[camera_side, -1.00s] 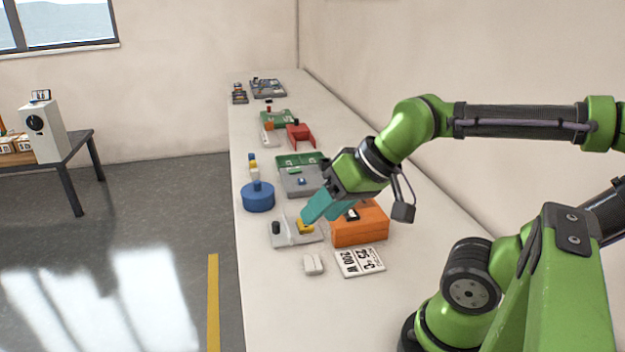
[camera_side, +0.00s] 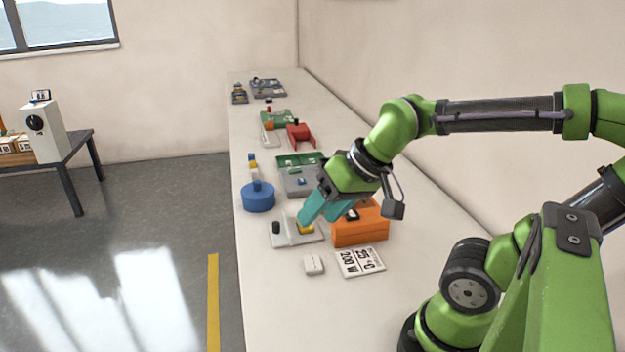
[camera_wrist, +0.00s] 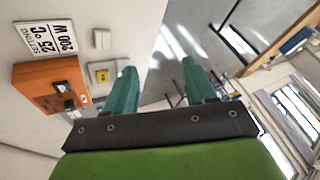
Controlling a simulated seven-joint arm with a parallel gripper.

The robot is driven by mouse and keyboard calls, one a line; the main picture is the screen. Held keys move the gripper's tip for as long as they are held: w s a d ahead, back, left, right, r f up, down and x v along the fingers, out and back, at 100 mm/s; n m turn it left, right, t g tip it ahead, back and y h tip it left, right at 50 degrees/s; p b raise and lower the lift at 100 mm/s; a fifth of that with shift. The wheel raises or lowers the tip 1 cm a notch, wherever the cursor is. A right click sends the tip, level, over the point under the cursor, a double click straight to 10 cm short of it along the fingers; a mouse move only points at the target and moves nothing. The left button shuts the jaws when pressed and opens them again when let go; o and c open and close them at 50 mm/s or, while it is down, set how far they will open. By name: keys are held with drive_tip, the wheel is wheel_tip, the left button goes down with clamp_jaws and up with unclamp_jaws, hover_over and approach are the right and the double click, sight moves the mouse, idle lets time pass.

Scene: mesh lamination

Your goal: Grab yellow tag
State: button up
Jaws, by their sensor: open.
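The yellow tag (camera_side: 306,229) is a small yellow piece on a light grey fixture plate (camera_side: 284,240), which also carries a black knob (camera_side: 276,228). The tag also shows in the wrist view (camera_wrist: 102,75), left of my left finger. My gripper (camera_side: 308,218) has teal fingers, which are open and point down and left. In the side view the fingertips overlap the upper edge of the tag; whether they touch it I cannot tell. In the wrist view nothing shows between the fingers.
An orange box (camera_side: 358,232) stands close on the right of the plate. A printed card (camera_side: 360,262) and a small white block (camera_side: 313,265) lie in front. A blue round container (camera_side: 258,198) stands behind left. The table's left edge is near.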

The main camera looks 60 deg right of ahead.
drive_tip(key=w+d+f+m+g+h, duration=0.1)
drive_tip(key=w+d+f+m+g, duration=0.15)
drive_tip(key=w+d, duration=0.75)
drive_tip(key=w+d+f+m+g+h, duration=0.1)
drive_tip(key=w+d+f+m+g, duration=0.2)
drive_tip(key=w+d, duration=0.7)
drive_tip(key=shift+n+g, duration=0.45)
drive_tip(key=shift+n, duration=0.1)
drive_tip(key=f, duration=0.3)
drive_tip(key=s+d+f, duration=0.1)
drive_tip(key=f, duration=0.3)
drive_tip(key=s+f, duration=0.1)
drive_tip(key=f, duration=0.2)
drive_tip(key=shift+s+d+f, duration=0.2)
drive_tip(key=shift+d, duration=0.05)
drive_tip(key=shift+d+f, duration=0.1)
drive_tip(key=shift+f, duration=2.85)
drive_tip(key=shift+c, duration=0.3)
drive_tip(key=shift+r, duration=0.1)
drive_tip(key=c, duration=0.8)
